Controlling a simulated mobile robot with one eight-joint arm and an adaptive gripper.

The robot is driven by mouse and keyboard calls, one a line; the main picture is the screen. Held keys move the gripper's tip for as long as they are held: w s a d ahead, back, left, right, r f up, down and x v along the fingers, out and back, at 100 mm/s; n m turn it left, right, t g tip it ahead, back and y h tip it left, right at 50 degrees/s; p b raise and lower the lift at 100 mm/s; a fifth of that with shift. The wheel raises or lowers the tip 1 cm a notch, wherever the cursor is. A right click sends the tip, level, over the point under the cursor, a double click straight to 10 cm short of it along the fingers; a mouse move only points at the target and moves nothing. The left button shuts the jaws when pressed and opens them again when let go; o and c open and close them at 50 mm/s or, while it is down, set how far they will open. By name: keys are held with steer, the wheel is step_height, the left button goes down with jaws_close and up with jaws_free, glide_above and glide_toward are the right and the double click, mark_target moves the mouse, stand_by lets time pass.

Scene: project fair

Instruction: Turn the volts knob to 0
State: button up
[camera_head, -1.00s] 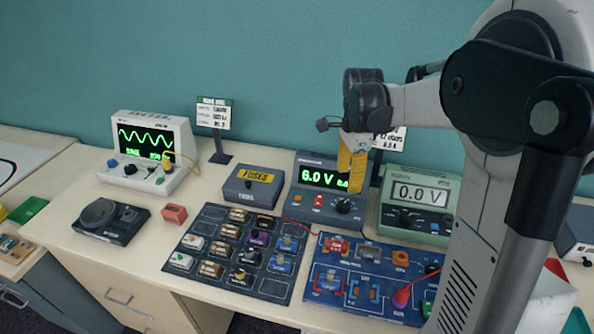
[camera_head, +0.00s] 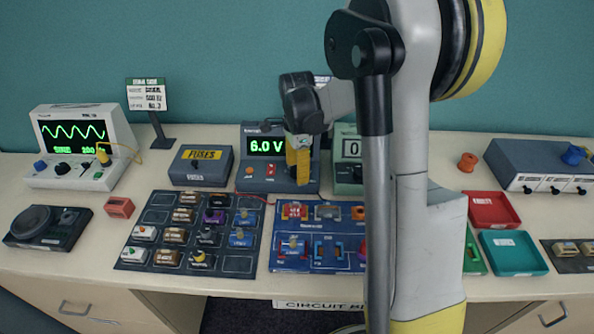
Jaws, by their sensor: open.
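The dark power supply (camera_head: 257,186) stands near the wall behind the blue circuit board. Its green display (camera_head: 265,146) reads 6.0 V, with the right part covered by my gripper. A small orange switch and a red switch (camera_head: 271,170) sit on the left of its front panel. The knob at the right of this panel is mostly hidden behind my gripper's fingers. My gripper (camera_head: 298,170) has yellow fingers and is open, pointing down in front of the panel's right side. I cannot tell whether the fingers touch the knob.
The blue circuit board (camera_head: 283,263) lies in front of the supply, beside a dark component tray (camera_head: 187,216). A green meter (camera_head: 347,188) stands close at right, partly behind my arm. The fuses box (camera_head: 202,167) is at left.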

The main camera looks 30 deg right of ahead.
jaws_close()
steer(key=shift+n, duration=0.3)
steer(key=n, duration=0.4)
steer(key=shift+r+p, duration=0.1)
steer(key=shift+p, duration=0.3)
steer(key=n, duration=0.4)
steer(key=shift+n, duration=0.4)
steer(key=n, duration=0.4)
steer(key=shift+p, duration=0.4)
steer(key=shift+n, duration=2.3)
